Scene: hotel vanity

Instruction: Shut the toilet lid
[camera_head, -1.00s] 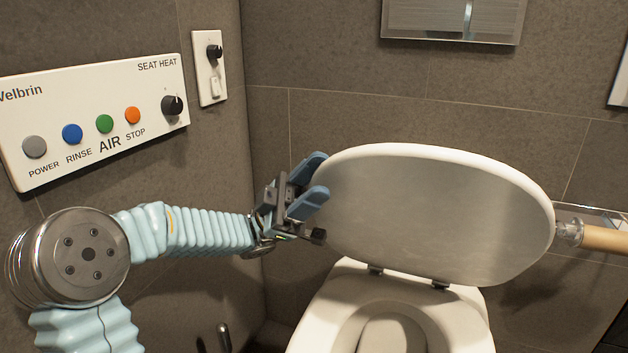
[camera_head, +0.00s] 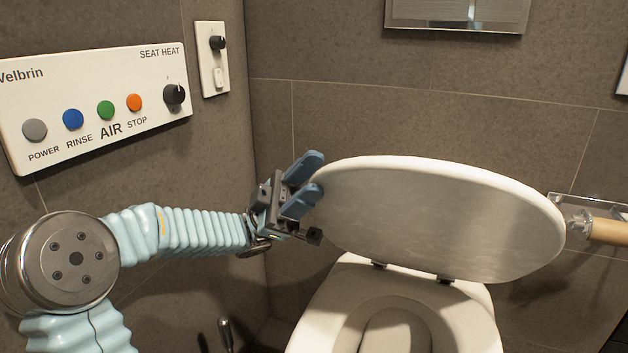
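The toilet lid (camera_head: 430,220) is raised above the bowl, its grey underside facing me. It is hinged at the back of the white toilet seat (camera_head: 325,318). My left gripper (camera_head: 312,182) is at the lid's left edge, its two blue fingers spread apart. One finger is near or behind the rim; I cannot tell whether it touches. Nothing shows held between the fingers. My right gripper is not in view.
A control panel (camera_head: 90,95) with coloured buttons is on the left wall, beside a small switch plate (camera_head: 212,60). A flush plate (camera_head: 458,14) is on the back wall. A paper roll holder (camera_head: 590,212) is close to the lid's right edge.

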